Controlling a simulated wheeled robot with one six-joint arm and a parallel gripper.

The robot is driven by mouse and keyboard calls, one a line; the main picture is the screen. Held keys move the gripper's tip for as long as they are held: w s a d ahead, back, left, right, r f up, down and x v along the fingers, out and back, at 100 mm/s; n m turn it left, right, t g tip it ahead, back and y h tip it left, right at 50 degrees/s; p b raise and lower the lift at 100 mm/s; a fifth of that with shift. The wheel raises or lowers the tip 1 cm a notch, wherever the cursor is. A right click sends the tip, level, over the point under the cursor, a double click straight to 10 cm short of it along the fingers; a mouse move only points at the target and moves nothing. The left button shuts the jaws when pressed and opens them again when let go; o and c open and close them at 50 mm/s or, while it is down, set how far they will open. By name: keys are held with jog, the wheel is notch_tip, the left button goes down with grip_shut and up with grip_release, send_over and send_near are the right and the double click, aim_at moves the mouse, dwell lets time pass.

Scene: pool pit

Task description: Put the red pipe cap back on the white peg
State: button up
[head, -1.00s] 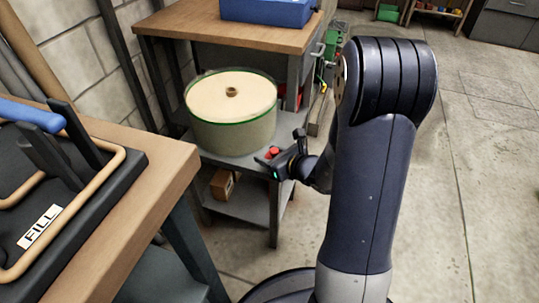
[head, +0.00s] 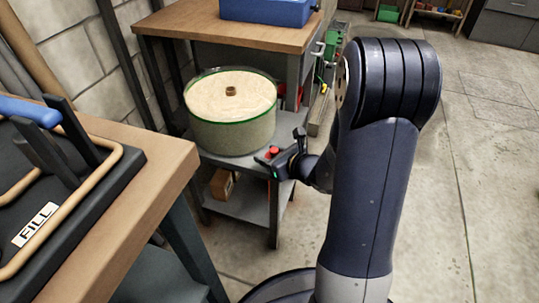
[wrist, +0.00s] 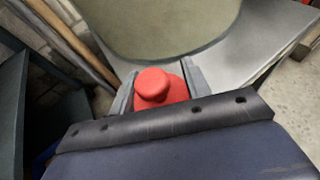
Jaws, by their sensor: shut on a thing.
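The red pipe cap (head: 273,151) is held in my gripper (head: 283,149), in front of the grey metal stand. In the wrist view the cap (wrist: 154,84) has a rounded knob on top and sits between the two grey fingers of my gripper (wrist: 158,74), which are shut on it. Its lower part is hidden by my wrist. I cannot make out the white peg in either view.
A round drum (head: 234,133) with a green rim and a small brown hub stands on the grey stand (head: 244,206), just beyond my gripper. A wooden bench (head: 170,157) with a black FILL tray is at left. Open floor (head: 460,220) lies at right.

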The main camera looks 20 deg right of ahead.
jog(key=shift+f+b, duration=0.65)
jog(key=o, duration=0.8)
jog(key=shift+c, duration=0.2)
jog(key=shift+s+r, duration=0.1)
jog(key=p+v, duration=0.3)
jog(key=v, duration=0.8)
jog(key=shift+p, duration=0.35)
jog(key=shift+b+x, duration=1.45)
jog(key=shift+x, duration=2.85)
jog(key=shift+d, duration=0.1)
